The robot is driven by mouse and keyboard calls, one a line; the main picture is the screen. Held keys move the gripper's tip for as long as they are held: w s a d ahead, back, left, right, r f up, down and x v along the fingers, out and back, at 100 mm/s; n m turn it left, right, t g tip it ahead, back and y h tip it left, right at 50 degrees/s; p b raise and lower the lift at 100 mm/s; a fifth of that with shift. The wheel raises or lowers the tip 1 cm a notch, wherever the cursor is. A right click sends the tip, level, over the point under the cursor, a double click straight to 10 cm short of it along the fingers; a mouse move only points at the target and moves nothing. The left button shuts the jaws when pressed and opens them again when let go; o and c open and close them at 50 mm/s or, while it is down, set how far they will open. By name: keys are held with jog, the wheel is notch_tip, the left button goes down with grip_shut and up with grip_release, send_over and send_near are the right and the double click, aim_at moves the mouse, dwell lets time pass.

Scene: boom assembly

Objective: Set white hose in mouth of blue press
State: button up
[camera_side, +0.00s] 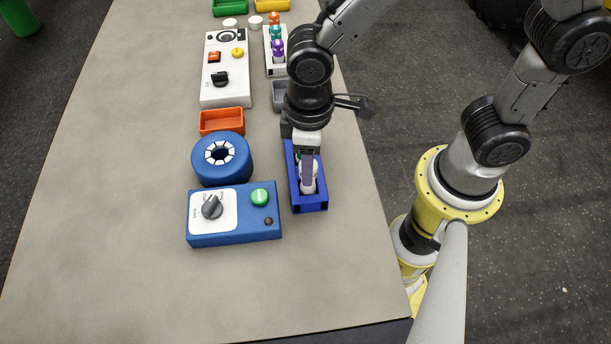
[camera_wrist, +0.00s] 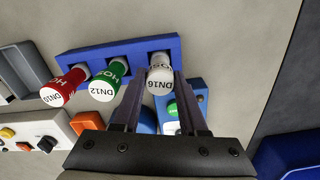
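The white hose (camera_wrist: 160,80), with a cap marked DN16, stands in the end slot of a blue rack (camera_wrist: 105,55). It shows in the side view (camera_side: 308,180) below my gripper. My gripper (camera_wrist: 158,88) is over this end of the rack, its two fingers on either side of the white hose. The fingers look open, with small gaps beside the cap; contact is hard to judge. The blue press (camera_side: 240,172) has a round head left of the rack. Its mouth (camera_side: 220,153) is ringed by white segments and looks empty.
A green-capped hose (camera_wrist: 108,80) and a red-capped hose (camera_wrist: 65,87) share the rack. A blue control box (camera_side: 234,236) with dial and green button is in front of the press head. An orange tray (camera_side: 221,122) and white panel (camera_side: 226,92) are behind. The table's front is clear.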

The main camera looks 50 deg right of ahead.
grip_shut()
jog(key=shift+r, duration=3.3)
jog(key=shift+r, duration=0.15)
jog(key=w+a+r, duration=0.5)
jog(key=w+r, duration=0.1)
jog(key=w, duration=1.2)
jog(key=shift+a+f, duration=0.15)
jog(key=shift+f, duration=2.8)
